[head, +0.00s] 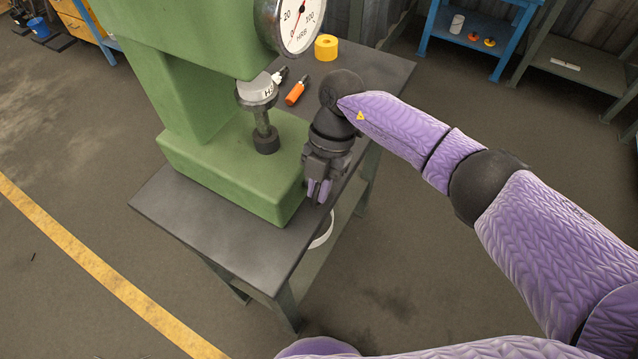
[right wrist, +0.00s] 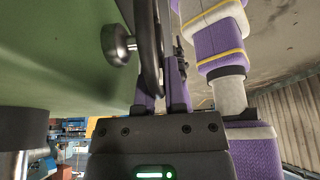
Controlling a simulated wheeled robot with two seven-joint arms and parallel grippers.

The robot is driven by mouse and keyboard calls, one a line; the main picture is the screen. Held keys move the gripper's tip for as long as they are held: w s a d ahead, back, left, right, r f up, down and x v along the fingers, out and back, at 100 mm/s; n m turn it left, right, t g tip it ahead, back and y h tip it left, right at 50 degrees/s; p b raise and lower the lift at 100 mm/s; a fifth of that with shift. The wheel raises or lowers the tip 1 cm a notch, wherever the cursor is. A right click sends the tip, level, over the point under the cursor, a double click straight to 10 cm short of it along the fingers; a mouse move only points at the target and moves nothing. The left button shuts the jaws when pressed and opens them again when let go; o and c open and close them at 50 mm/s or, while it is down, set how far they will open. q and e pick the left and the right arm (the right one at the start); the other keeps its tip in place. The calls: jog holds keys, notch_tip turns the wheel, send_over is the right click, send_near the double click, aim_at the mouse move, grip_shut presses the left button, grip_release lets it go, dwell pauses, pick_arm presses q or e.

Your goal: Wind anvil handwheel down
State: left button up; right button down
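The green hardness tester (head: 230,160) stands on a dark bench, its round dial (head: 298,22) at the top. A grey round block (head: 256,88) sits above a dark collar and stem (head: 262,118). The handwheel shows in the right wrist view as a dark curved rim (right wrist: 150,40) with a round metal knob (right wrist: 118,45). In the head view I cannot make it out. My right gripper (head: 318,190) points down beside the tester's base; its purple fingers (right wrist: 162,95) are at the rim, which runs into the gap between them. Whether they press on it is unclear. My left gripper is out of view.
The bench top (head: 220,235) is clear at its near end. An orange-handled tool (head: 297,90) and a yellow roll (head: 326,47) lie behind my right wrist. A white round object (head: 322,232) is below the bench top. Blue shelving (head: 480,25) stands at the back.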

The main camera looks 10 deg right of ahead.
jog(key=t+h+p, duration=0.1)
jog(key=p, duration=0.1)
jog(key=t+h+p, duration=0.1)
jog(key=p, duration=0.1)
jog(key=t+p, duration=0.1)
jog(key=p, duration=0.2)
jog(key=shift+s+a+t+h, duration=0.25)
jog(key=shift+s+t+h, duration=0.05)
jog(key=shift+t+h, duration=0.1)
jog(key=shift+f+t+h, duration=0.4)
jog(key=shift+f+t, duration=0.1)
jog(key=shift+f, duration=0.15)
jog(key=c, duration=0.8)
grip_release()
jog(key=shift+o, duration=0.5)
